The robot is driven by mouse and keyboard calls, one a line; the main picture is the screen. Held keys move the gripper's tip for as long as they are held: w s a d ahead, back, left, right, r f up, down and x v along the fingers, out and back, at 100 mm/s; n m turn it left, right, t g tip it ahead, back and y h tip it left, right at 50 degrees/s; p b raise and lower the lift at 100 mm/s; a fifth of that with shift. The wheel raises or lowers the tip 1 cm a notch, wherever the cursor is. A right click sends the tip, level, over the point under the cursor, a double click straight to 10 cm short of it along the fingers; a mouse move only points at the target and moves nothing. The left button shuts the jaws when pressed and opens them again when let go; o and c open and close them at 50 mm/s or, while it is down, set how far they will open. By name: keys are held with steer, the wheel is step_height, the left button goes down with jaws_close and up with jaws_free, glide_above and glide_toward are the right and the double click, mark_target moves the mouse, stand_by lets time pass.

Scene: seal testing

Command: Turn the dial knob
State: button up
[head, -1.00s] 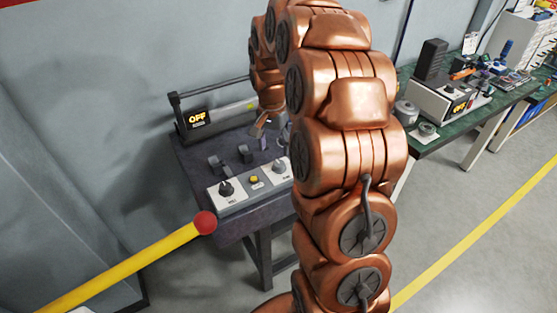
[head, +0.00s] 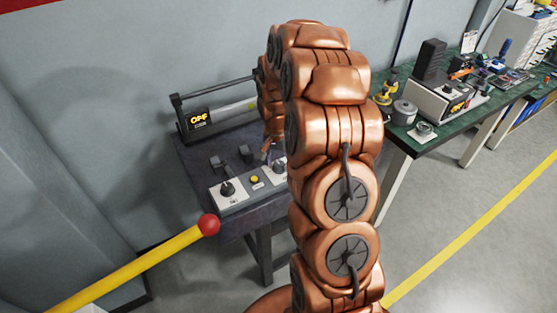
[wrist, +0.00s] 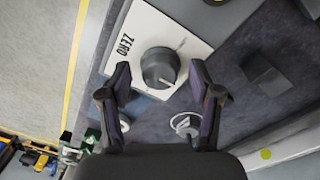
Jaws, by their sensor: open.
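A dark grey dial knob (wrist: 160,67) with a pale pointer line stands on a white panel (wrist: 188,30) marked ZERO in the wrist view. My gripper (wrist: 158,85) is open, with one finger on each side of the knob's near side. Gaps show between the fingers and the knob, though the depth is hard to judge. In the head view this right-hand panel (head: 276,167) is partly hidden behind my arm. A second dark knob (head: 227,188) sits on the left panel, with a yellow button (head: 254,180) between the panels.
A green workbench (head: 400,135) with tools stands at the right.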

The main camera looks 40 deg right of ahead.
steer(key=c, duration=1.1)
steer(key=shift+c, duration=0.2)
steer(key=shift+f+n+b, duration=0.15)
steer(key=shift+n+b, duration=0.15)
steer(key=shift+b, duration=0.3)
steer(key=shift+f+n+b, duration=0.15)
steer(key=shift+n+b, duration=0.35)
steer(key=shift+b, duration=0.4)
steer(key=n+b, duration=0.2)
steer(key=b, duration=0.1)
steer(key=shift+n, duration=0.3)
steer(key=n+b, duration=0.3)
steer(key=shift+r+n+t+b, duration=0.15)
steer(key=shift+n+b, duration=0.25)
steer(key=shift+n, duration=0.4)
steer(key=shift+r+n+t+b, duration=0.15)
steer(key=shift+n+b, duration=0.2)
steer(key=shift+n, duration=0.45)
